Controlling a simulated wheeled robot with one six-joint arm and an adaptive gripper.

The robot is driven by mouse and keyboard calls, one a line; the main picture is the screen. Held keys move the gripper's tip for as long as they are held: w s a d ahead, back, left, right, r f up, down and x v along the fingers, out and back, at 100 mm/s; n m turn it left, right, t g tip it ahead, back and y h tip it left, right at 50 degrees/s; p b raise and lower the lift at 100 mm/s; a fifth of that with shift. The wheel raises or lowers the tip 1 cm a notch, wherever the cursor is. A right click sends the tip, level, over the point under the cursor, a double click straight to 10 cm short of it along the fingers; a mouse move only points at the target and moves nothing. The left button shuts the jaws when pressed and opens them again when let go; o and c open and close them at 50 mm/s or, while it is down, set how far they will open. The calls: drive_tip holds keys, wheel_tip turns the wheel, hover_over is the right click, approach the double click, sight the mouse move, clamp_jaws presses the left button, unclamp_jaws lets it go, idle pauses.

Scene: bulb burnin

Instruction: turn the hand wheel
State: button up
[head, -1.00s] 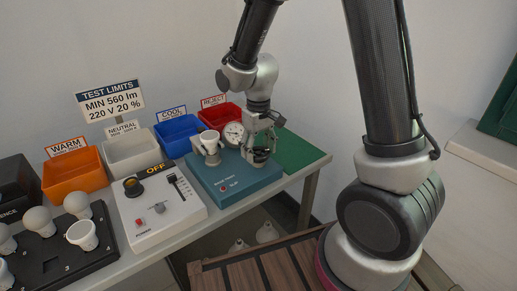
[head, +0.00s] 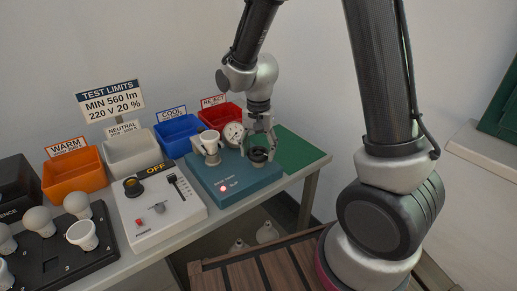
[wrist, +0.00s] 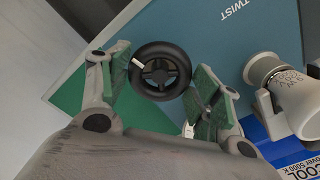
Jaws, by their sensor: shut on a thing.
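The hand wheel (head: 258,155) is a black ring with spokes on the right part of the teal tester (head: 232,183). It shows in full in the wrist view (wrist: 160,71), with a white mark on its upper left rim. My gripper (head: 258,150) points down over the wheel. The tester bears a round dial gauge (head: 233,133), a white lamp holder or bulb piece (head: 210,145) and a lit red lamp (head: 222,188) by a "SLIP" label.
A white control box (head: 160,215) with an "OFF" sign stands left of the tester. Orange (head: 75,178), grey, blue (head: 178,135) and red bins line the back. A black bulb tray (head: 65,250) is at far left. A green mat (head: 300,150) lies clear on the right.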

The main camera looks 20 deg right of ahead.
sight(258, 151)
drive_tip(key=shift+m, duration=2.3)
drive_tip(key=o, duration=1)
wheel_tip(258, 151, up, 12)
